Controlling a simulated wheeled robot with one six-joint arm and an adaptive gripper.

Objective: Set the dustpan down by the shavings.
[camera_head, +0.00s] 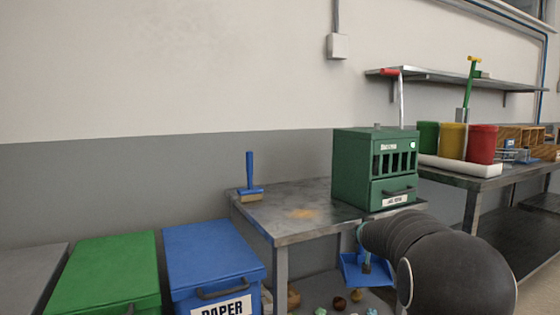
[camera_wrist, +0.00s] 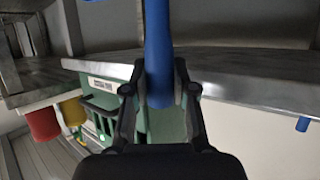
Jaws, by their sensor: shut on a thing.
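The blue dustpan (camera_head: 365,270) hangs low in front of the metal table (camera_head: 335,221), below its top edge. My gripper (camera_wrist: 160,95) is shut on its blue handle (camera_wrist: 158,45), seen in the wrist view. In the head view my dark arm covers most of the gripper. The shavings (camera_head: 302,213) are a small tan patch on the table top, to the left of and above the dustpan. The dustpan is apart from them.
A blue hand brush (camera_head: 250,190) stands at the table's left end. A green cabinet with a drawer (camera_head: 374,165) stands on its right side. Blue (camera_head: 210,255) and green (camera_head: 108,272) lidded bins are at left. Small scraps (camera_head: 340,302) lie beneath. The table's middle is clear around the shavings.

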